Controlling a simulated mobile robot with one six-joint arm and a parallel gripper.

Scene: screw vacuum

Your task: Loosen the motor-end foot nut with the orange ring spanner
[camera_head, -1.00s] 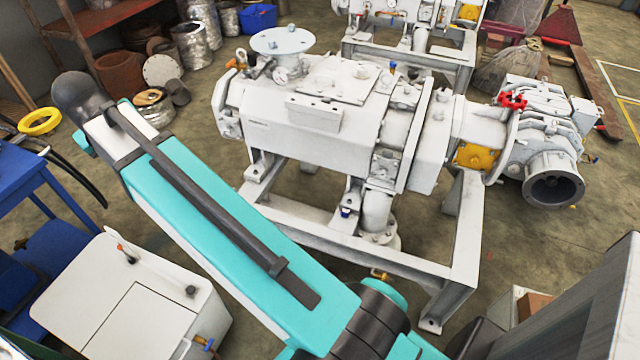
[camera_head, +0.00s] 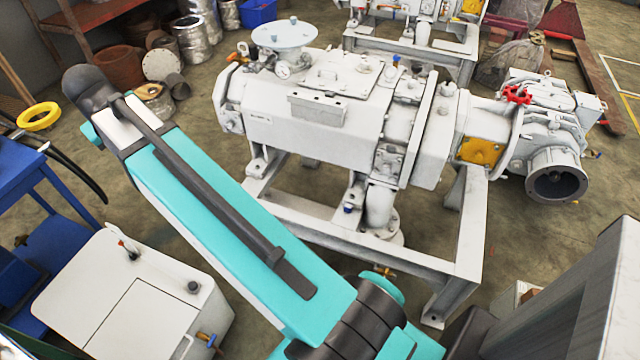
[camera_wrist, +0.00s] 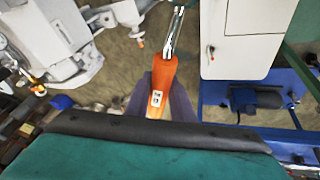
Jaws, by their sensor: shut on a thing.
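The orange ring spanner (camera_wrist: 163,80) is in my gripper (camera_wrist: 158,100) in the wrist view. The white screw vacuum pump (camera_head: 310,110) stands on a grey frame (camera_head: 410,262) in the head view. The motor-end foot nut cannot be made out. The head view shows my teal arm but not my gripper.
A white cabinet (camera_head: 135,290) stands at lower left beside a blue table (camera_head: 25,165); the wrist view shows a white box (camera_wrist: 240,40) right of the spanner. A red valve handwheel (camera_head: 516,95) sticks up near the pump's right end. Open floor lies left of the frame.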

